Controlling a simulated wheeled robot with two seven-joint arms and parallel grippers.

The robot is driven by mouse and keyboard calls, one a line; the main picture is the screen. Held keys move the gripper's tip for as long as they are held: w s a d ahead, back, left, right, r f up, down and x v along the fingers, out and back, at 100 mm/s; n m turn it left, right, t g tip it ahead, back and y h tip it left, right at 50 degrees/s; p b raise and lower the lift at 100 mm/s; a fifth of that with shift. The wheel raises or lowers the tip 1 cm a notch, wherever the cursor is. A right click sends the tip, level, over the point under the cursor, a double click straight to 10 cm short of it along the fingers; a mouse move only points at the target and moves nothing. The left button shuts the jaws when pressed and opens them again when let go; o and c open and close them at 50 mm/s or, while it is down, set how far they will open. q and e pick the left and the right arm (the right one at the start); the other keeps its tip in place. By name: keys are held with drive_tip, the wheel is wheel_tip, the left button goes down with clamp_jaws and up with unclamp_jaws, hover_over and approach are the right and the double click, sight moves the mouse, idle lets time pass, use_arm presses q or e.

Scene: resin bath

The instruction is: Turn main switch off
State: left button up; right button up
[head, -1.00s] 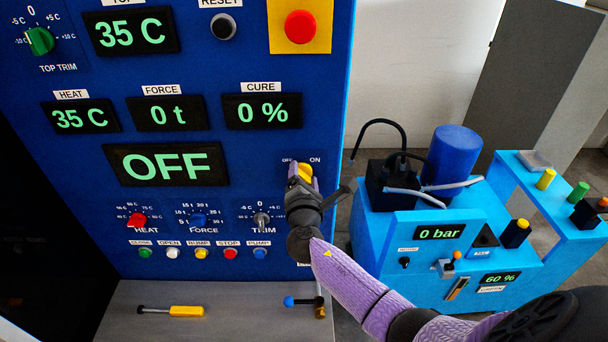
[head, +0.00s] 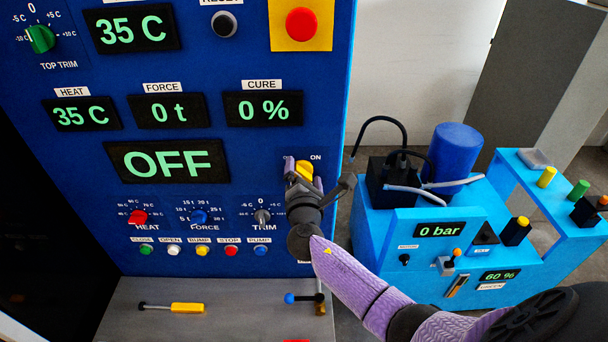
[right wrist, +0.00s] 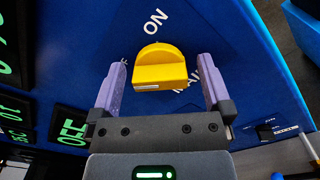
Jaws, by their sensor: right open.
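The main switch is a yellow rotary knob (right wrist: 160,68) on the blue panel, with an ON label beside it in the right wrist view. In the head view the yellow knob (head: 304,170) shows just above my right gripper (head: 303,180), between the OFF and ON labels. My right gripper (right wrist: 160,85) is open, with one purple finger on each side of the knob and visible gaps between. A MAIN label is partly hidden behind the knob. The large panel display (head: 167,161) reads OFF. My left gripper is not in view.
Small knobs for heat (head: 138,217), force (head: 199,216) and trim (head: 262,217) sit left of my gripper, above a row of coloured buttons. A red emergency button (head: 301,25) is above. A light-blue pump unit (head: 440,265) stands right. A yellow-handled tool (head: 187,308) lies on the shelf.

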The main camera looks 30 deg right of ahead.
drive_tip(key=shift+s+a, duration=0.1)
drive_tip(key=v, duration=0.9)
drive_tip(key=shift+s, duration=0.35)
drive_tip(key=shift+a, duration=0.1)
